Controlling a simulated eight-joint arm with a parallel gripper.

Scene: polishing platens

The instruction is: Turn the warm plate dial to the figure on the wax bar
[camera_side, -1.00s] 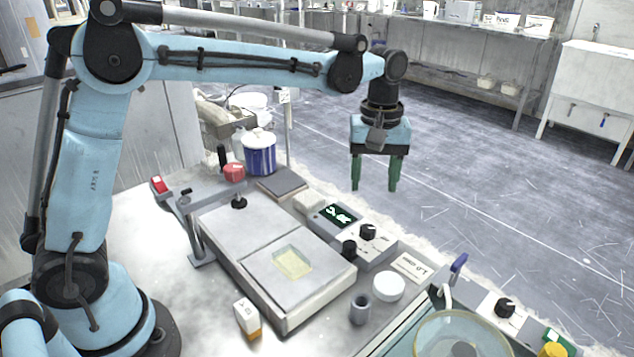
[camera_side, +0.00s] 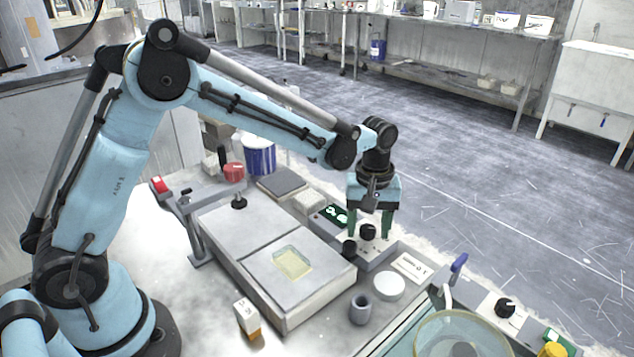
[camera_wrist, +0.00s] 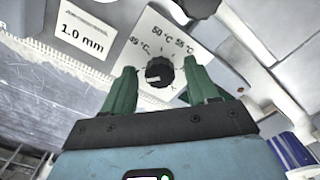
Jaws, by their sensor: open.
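The warm plate dial, a black ribbed knob (camera_side: 368,232), sits on the grey control box beside the warm plate (camera_side: 228,228). In the wrist view the dial (camera_wrist: 159,72) shows with printed figures, including 50 °C and 55 °C, and a pale mark on its face. My gripper (camera_side: 370,234) is open and points down, its green fingers on either side of the dial. In the wrist view the fingertips (camera_wrist: 158,76) flank the dial with gaps. The wax bar (camera_side: 246,316), white with an amber end, stands in front of the plate; its figure is too small to read.
A second black knob (camera_side: 349,248) is close beside the dial. A lit green display (camera_side: 334,214) is on the same box. A label card (camera_side: 411,267), white puck (camera_side: 389,286) and grey cylinder (camera_side: 360,308) lie nearby. A glass bowl (camera_side: 455,335) stands at front right.

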